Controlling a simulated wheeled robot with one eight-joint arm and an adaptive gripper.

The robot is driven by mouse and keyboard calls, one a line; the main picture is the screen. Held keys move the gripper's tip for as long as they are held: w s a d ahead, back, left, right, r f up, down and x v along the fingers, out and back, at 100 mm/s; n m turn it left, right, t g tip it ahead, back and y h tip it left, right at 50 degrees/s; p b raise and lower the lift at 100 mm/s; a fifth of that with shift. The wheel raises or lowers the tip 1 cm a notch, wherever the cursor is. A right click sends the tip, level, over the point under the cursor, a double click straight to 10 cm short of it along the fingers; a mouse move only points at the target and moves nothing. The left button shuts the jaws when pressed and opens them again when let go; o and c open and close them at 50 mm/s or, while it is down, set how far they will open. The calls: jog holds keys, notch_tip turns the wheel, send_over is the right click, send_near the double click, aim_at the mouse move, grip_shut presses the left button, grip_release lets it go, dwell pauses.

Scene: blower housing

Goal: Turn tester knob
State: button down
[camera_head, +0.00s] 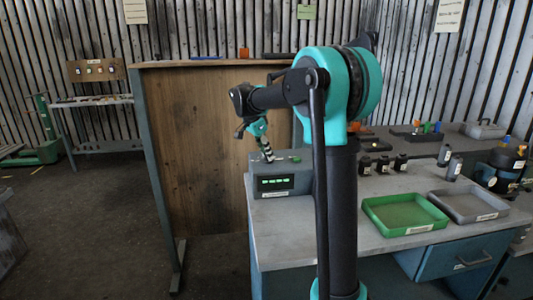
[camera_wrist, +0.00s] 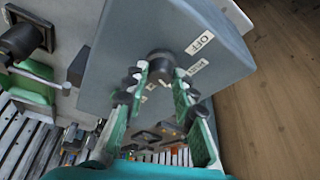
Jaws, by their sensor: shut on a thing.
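The tester (camera_head: 278,168) is a grey box with a lit green display, at the left end of the workbench. My gripper (camera_head: 266,152) reaches down onto the top of the tester. In the wrist view the green-padded fingers of my gripper (camera_wrist: 161,72) stand on either side of the knob and are shut on it. The fingertips hide part of the knob, and I cannot read its exact setting.
A green tray (camera_head: 367,228) and a grey tray (camera_head: 445,214) lie on the bench to the right. Several small black items (camera_head: 383,165) stand behind the trays. A tall wooden panel (camera_head: 200,200) rises behind the tester. The floor at the left is mostly open.

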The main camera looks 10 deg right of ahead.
jog(key=c, duration=1.3)
grip_release()
jog(key=shift+o, duration=0.2)
jog(key=v, duration=1.2)
jog(key=shift+s+a+f, duration=0.1)
